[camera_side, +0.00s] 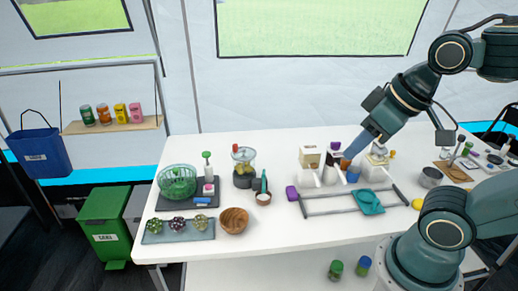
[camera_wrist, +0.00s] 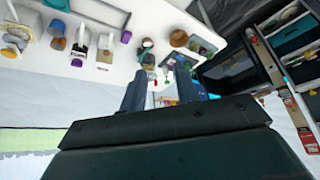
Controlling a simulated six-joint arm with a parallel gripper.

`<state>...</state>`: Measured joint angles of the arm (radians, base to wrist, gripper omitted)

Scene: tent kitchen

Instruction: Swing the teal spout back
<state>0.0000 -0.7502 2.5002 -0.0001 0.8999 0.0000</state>
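My gripper hangs over the back of the white table, right of centre, just above a row of white dispenser-like stands (camera_side: 329,175) in the side view. In the wrist view my gripper (camera_wrist: 160,84) shows two dark fingers apart, with nothing seen between them. The stands also show in the wrist view (camera_wrist: 81,42), at upper left and outside the fingers. I cannot make out for certain which part is the teal spout. A slim teal piece (camera_side: 264,183) stands up from a small bowl near the table's middle. My arm hides part of the row.
A teal cloth (camera_side: 367,202) lies on a grey rack frame (camera_side: 328,208) in front of the stands. A blender (camera_side: 243,168), a wooden bowl (camera_side: 234,220) and a green colander (camera_side: 176,182) stand to the left. The middle front of the table is clear.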

